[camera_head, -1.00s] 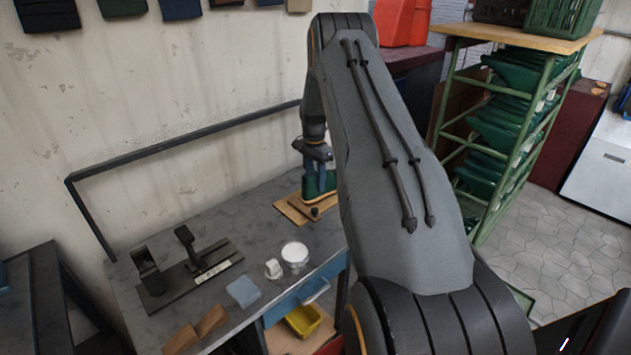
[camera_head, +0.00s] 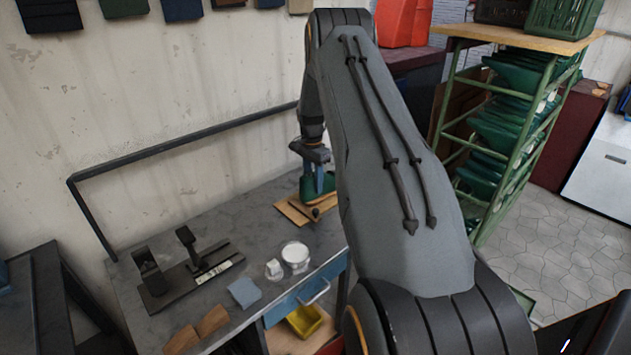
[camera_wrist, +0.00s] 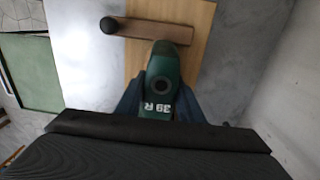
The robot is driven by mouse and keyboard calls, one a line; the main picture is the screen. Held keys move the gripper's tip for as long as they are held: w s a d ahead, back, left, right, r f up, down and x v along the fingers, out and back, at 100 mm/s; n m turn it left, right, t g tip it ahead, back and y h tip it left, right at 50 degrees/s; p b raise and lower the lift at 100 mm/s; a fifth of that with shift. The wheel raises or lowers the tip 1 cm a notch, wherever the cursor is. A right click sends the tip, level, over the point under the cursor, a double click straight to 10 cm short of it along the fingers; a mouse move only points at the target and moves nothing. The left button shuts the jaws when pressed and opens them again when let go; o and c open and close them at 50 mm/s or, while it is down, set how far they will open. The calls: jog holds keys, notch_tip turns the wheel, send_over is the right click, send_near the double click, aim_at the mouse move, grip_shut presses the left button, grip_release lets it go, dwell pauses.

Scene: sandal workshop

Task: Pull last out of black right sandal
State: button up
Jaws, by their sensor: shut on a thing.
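A green last (camera_wrist: 163,72) marked "39 R" shows in the wrist view, over a wooden board (camera_wrist: 196,62). It also shows small in the head view (camera_head: 312,190), at the back right of the bench. My gripper (camera_wrist: 158,105) is shut on the last, a blue finger on each side. In the head view my gripper (camera_head: 316,172) reaches down to it from above. A wooden bar with a dark knob (camera_wrist: 108,25) lies across the board at the last's far end. I cannot make out the black sandal; the last's underside is hidden.
The grey bench (camera_head: 215,228) carries a black fixture (camera_head: 190,275), a white round container (camera_head: 295,256), a blue-grey pad (camera_head: 244,292) and wooden blocks (camera_head: 197,330). A wall stands close behind. A green rack (camera_head: 510,140) stands at the right.

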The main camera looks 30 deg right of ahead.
aim_at(301, 191)
jog(key=shift+a+r, duration=0.1)
jog(key=shift+a, duration=0.35)
jog(key=shift+a, duration=0.1)
jog(key=shift+s+a+p, duration=0.15)
jog(key=shift+a+p, duration=0.35)
jog(key=shift+a, duration=0.6)
jog(key=shift+a, duration=0.1)
jog(key=shift+s+a+r+p, duration=0.1)
jog(key=shift+a+p, duration=0.1)
jog(key=shift+a, duration=0.35)
jog(key=shift+s+a+p, duration=0.1)
jog(key=shift+a+p, duration=0.05)
jog(key=shift+a, duration=0.35)
jog(key=shift+a, duration=0.15)
jog(key=shift+s+a+p, duration=0.15)
jog(key=shift+a+p, duration=0.15)
jog(key=shift+a, duration=0.75)
jog(key=shift+a, duration=0.2)
jog(key=shift+s+a+r, duration=0.1)
jog(key=shift+s+a, duration=0.05)
jog(key=shift+a, duration=0.85)
